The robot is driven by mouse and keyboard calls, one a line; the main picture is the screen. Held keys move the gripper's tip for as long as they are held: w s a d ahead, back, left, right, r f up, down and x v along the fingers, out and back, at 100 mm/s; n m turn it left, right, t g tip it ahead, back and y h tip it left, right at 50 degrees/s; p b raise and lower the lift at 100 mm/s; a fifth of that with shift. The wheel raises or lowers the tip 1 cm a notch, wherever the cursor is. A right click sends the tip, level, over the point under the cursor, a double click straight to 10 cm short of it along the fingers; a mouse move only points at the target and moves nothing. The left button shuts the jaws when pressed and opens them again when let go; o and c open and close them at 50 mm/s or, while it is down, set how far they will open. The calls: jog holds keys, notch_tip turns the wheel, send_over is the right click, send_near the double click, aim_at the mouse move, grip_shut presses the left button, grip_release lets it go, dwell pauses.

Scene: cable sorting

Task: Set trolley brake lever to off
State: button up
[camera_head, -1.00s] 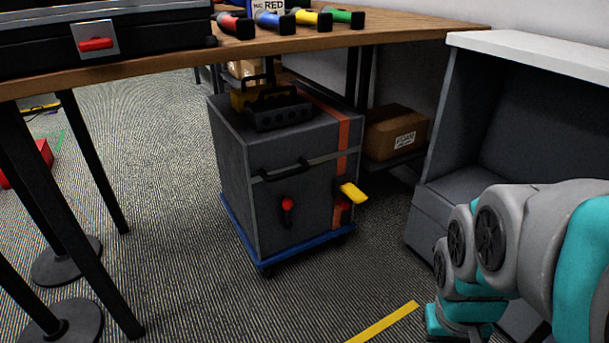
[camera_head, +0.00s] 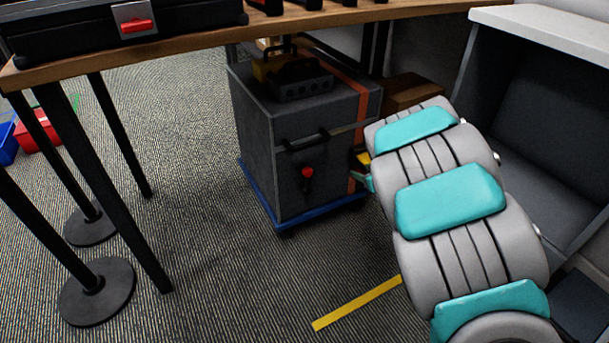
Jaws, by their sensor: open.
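The trolley is a dark grey box (camera_head: 258,150) on a blue base (camera_head: 262,200) under the wooden table. A yellow lever (camera_head: 364,158) shows at the right edge of its front, mostly covered by my gripper and arm. A second, red-knobbed lever (camera_head: 307,174) sits lower on the front, with its knob at the top. My gripper (camera_head: 357,164) is at the yellow lever, open. Its fingertips are small and partly hidden, so I cannot tell whether they touch the lever or sit around it.
A black handle (camera_head: 306,139) crosses the trolley front above the red knob. A black tool caddy (camera_head: 300,80) stands on top. The wooden table (camera_head: 190,41) overhangs the trolley. A grey cabinet (camera_head: 540,130) stands at the right.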

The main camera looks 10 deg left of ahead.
aim_at(307, 180)
jog(key=s+a+f+n+g+y, duration=0.25)
jog(key=a+y, duration=0.25)
jog(key=a, duration=0.6)
jog(key=shift+m+t, duration=0.25)
jog(key=shift+t, duration=0.2)
jog(key=x, duration=0.7)
jog(key=shift+f, duration=0.5)
jog(key=shift+c, duration=0.2)
grip_shut()
jog(key=shift+w+r, duration=0.1)
jog(key=shift+r, duration=0.1)
